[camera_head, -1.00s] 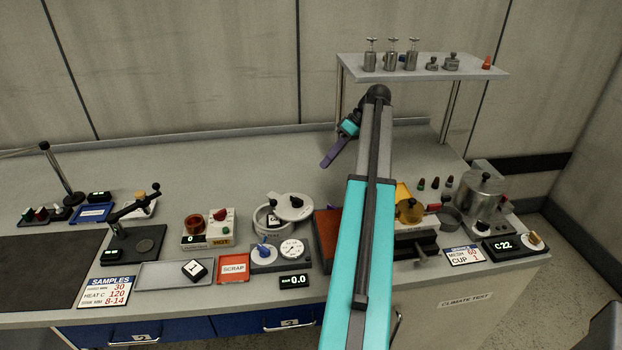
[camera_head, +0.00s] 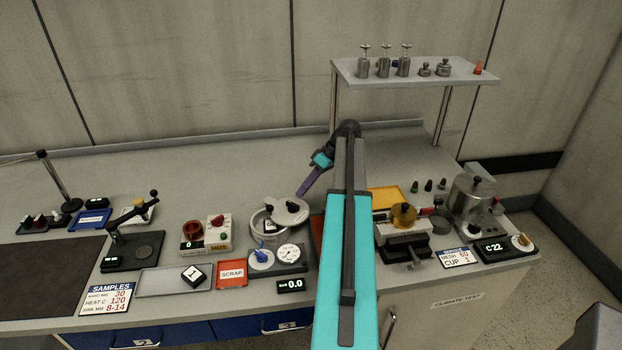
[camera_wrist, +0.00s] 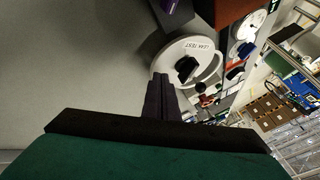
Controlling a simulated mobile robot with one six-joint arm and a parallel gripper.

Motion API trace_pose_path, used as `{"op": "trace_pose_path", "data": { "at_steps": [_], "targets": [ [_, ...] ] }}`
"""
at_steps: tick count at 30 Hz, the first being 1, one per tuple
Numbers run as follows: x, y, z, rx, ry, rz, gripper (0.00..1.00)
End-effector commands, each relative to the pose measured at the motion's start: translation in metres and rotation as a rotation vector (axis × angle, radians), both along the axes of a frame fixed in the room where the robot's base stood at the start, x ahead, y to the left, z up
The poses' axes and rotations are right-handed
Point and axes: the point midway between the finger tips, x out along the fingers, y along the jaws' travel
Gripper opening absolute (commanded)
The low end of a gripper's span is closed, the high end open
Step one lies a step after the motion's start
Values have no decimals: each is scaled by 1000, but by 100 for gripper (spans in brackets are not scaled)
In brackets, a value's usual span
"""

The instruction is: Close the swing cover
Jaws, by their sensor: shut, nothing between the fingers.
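The swing cover (camera_head: 287,209) is a round pale metal lid with a dark knob, in the middle of the head view. It sits off-centre over the right and back of a round pot (camera_head: 256,228), so the pot's left and front stay uncovered. A dark item shows inside the pot. The wrist view shows the cover (camera_wrist: 168,60) with a "LEAK TEST" label and a black knob. My gripper (camera_head: 301,193) is shut and empty, its purple fingers pointing down just behind and above the cover. In the wrist view the fingertips (camera_wrist: 161,80) overlap the cover's edge; contact cannot be told.
A gauge box with a blue knob (camera_head: 276,259) stands in front of the pot. A heater with a red knob (camera_head: 216,222) is to its left. My arm hides part of the bench to its right. The bench behind the pot is clear.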

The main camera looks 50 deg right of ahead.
Motion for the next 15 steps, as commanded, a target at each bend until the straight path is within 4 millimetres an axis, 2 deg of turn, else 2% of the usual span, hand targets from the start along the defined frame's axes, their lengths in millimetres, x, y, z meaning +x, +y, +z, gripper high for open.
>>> {"op": "trace_pose_path", "data": {
  "at_steps": [6,15],
  "targets": [
    [-2,22,2,1,1,2,0],
    [-2,32,1,0,-1,1,0]
  ]
}}
